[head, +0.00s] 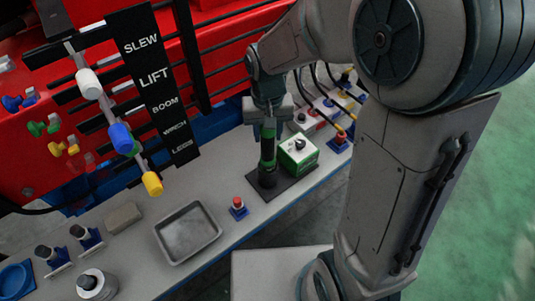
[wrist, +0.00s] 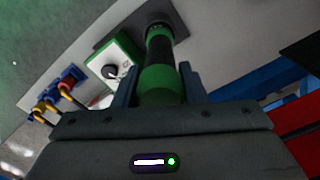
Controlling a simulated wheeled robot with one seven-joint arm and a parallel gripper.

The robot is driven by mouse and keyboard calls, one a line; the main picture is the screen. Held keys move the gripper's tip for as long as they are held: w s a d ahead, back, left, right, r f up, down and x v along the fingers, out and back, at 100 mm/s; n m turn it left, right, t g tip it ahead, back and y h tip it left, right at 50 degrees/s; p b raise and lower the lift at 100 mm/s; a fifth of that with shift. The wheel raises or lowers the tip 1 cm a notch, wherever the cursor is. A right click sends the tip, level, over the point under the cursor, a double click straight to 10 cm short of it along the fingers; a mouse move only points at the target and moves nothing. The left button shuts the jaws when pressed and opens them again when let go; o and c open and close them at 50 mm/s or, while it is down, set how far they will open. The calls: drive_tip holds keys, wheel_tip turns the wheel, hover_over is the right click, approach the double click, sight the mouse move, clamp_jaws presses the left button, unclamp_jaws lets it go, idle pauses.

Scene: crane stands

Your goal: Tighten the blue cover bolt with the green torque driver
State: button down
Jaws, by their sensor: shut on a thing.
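The green torque driver (head: 267,152) is green and black and stands upright on a dark pad (head: 284,188) on the bench. My gripper (head: 268,118) is shut around its upper part from above. In the wrist view the driver (wrist: 160,82) lies between my two fingers (wrist: 158,88), and its far end meets the dark pad. A blue bolt-like fitting (head: 18,102) sits on the red panel at the far left of the head view, well away from my gripper. It looks like the blue cover bolt, but it is small here.
A green box with a knob (head: 298,153) stands right beside the driver. A lever rack with coloured knobs (head: 120,137) juts out to the left. A grey tray (head: 188,232), a red button on a blue base (head: 238,207) and a grey block (head: 123,217) occupy the bench.

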drive_tip(key=shift+r, duration=0.2)
drive_tip(key=shift+r+p, duration=4.2)
drive_tip(key=shift+r, duration=1.3)
